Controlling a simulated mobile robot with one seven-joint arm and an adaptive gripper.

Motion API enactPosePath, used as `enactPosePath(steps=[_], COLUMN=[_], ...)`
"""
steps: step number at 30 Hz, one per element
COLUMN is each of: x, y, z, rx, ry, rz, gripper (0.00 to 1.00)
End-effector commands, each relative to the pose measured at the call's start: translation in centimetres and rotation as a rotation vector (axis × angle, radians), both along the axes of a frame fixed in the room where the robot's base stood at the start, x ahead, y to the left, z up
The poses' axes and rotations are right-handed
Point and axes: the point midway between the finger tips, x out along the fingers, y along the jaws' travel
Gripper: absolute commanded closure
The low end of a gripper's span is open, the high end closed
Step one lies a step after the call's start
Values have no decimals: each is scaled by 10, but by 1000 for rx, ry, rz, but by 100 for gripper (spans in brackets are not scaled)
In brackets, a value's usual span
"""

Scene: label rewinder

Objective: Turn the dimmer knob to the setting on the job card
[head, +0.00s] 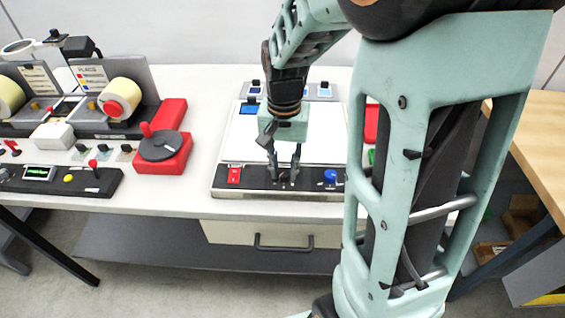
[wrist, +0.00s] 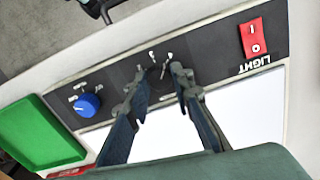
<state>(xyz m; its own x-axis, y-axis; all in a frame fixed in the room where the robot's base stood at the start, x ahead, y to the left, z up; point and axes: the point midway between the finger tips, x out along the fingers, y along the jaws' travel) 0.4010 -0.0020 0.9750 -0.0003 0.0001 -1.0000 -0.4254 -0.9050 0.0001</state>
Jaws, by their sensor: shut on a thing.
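A black panel (head: 261,181) runs along the front of a white-topped light box (head: 320,134). My gripper (head: 284,180) points down at the middle of this panel. In the wrist view, its fingertips (wrist: 159,75) close around a small dark knob (wrist: 157,71), with white marks on the panel beyond it. The knob is mostly hidden by the fingers, and its pointer cannot be read clearly. A blue knob (head: 331,176) stands apart to the right on the same panel; it also shows in the wrist view (wrist: 87,105). I cannot make out which card is the job card.
A red rocker switch (head: 234,175) marked LIGHT sits left of my gripper on the panel. A green tray (wrist: 38,134) lies beyond the blue knob. A red unit with a black disc (head: 163,146) and the rewinder (head: 112,98) stand at left. A drawer (head: 260,233) hangs below.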

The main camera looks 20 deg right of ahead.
Motion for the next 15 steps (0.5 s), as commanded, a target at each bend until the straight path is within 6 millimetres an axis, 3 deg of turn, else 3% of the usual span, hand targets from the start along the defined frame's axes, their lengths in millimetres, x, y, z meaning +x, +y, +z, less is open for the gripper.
enactPosePath(steps=[15], x=[1], y=[0], z=[2], rx=[0], ry=[-2], rz=[-488], gripper=[100])
